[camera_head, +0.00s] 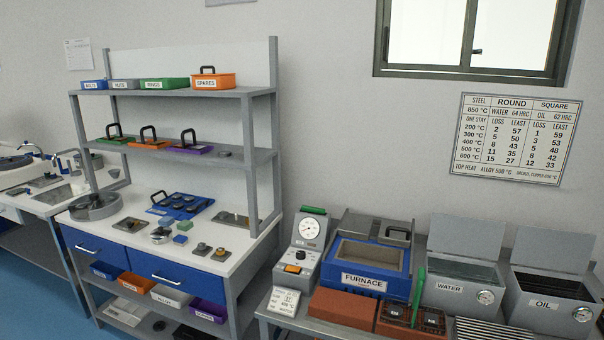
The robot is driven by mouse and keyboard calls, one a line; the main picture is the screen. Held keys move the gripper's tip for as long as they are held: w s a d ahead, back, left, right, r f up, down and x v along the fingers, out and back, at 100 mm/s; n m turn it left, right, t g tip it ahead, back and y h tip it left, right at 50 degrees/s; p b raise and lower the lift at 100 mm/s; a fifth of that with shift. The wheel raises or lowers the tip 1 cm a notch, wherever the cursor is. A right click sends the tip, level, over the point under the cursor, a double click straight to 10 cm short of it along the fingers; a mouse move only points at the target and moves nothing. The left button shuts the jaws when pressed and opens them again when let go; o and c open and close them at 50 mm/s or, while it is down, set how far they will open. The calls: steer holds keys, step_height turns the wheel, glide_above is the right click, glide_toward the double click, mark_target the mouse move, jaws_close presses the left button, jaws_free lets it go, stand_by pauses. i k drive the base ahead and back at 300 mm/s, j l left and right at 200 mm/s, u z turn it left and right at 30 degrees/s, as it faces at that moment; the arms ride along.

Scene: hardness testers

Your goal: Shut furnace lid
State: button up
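The furnace (378,284) is a blue box with a white FURNACE label, on the grey bench at the lower right. Its top opening (368,256) shows a tan interior, and nothing is seen inside it. The grey furnace lid (375,226), with a dark handle (397,232) at its right, sits behind the opening and leaves it uncovered. My gripper is not in view.
A control unit with a dial (308,230) stands left of the furnace. WATER (452,292) and OIL (545,305) tanks with raised lids stand to the right. A green-handled tool (419,290) stands upright near the furnace's right front, beside red-brown bricks (343,307).

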mark_target(394, 232)
steer(key=l, duration=0.15)
steer(key=i+j, duration=0.1)
steer(key=i, duration=0.4)
steer(key=i+j+z, duration=0.15)
steer(key=i, duration=0.3)
steer(key=i+j, duration=0.1)
steer(key=i, duration=0.4)
steer(key=i+j+z, duration=0.15)
steer(key=i, duration=0.35)
